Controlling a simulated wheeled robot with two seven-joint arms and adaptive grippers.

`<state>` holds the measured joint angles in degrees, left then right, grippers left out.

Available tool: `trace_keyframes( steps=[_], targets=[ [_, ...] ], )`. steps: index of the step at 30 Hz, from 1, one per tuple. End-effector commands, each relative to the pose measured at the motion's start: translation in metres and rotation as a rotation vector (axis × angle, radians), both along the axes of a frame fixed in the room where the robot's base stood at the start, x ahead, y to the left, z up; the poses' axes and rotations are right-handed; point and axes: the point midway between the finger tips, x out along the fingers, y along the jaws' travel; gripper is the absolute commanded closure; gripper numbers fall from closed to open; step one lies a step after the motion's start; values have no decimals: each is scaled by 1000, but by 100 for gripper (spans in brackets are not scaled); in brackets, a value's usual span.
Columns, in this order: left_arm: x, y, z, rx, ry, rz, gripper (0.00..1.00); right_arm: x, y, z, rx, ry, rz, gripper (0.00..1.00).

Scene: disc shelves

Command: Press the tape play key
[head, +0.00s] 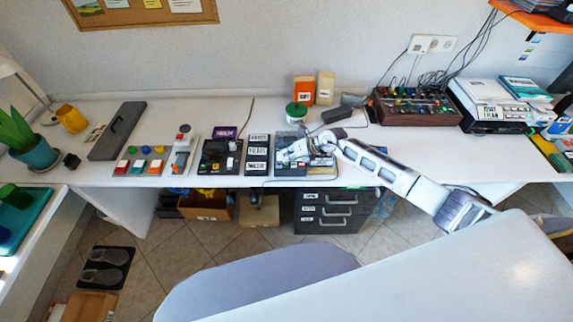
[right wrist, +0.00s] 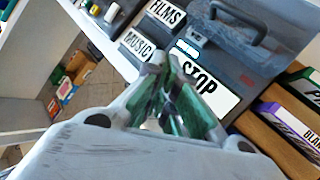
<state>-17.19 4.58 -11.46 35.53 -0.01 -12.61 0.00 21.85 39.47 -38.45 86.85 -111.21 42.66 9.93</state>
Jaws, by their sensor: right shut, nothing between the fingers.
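The grey tape player (head: 283,138) lies on the long white desk, left of the middle of my right arm. In the right wrist view the tape player (right wrist: 255,62) shows a grey body with a handle and a large white STOP label (right wrist: 208,84). A small pale label (right wrist: 187,48) sits beside it. I cannot make out the play key. My right gripper (head: 287,154) is shut and empty over the front part of the player. In the right wrist view its green-padded fingers (right wrist: 178,90) overlap the STOP label's left end; contact cannot be told. My left gripper is out of view.
Black labelled cases (head: 257,152) stand just left of the player. A dark device (head: 220,157) is beyond them. A green-lidded jar (head: 296,111) and small boxes stand behind. A brown mixer box (head: 416,107) is at the right.

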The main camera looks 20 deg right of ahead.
Motion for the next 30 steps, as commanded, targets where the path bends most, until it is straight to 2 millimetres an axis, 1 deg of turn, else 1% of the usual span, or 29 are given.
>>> trace_keyframes(
  steps=[9,20,30],
  targets=[
    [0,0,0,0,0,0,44,0,0,-1,0,0,0,100],
    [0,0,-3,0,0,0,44,0,0,-8,0,1,1,100],
    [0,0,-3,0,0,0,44,0,0,-8,0,0,0,100]
  ],
)
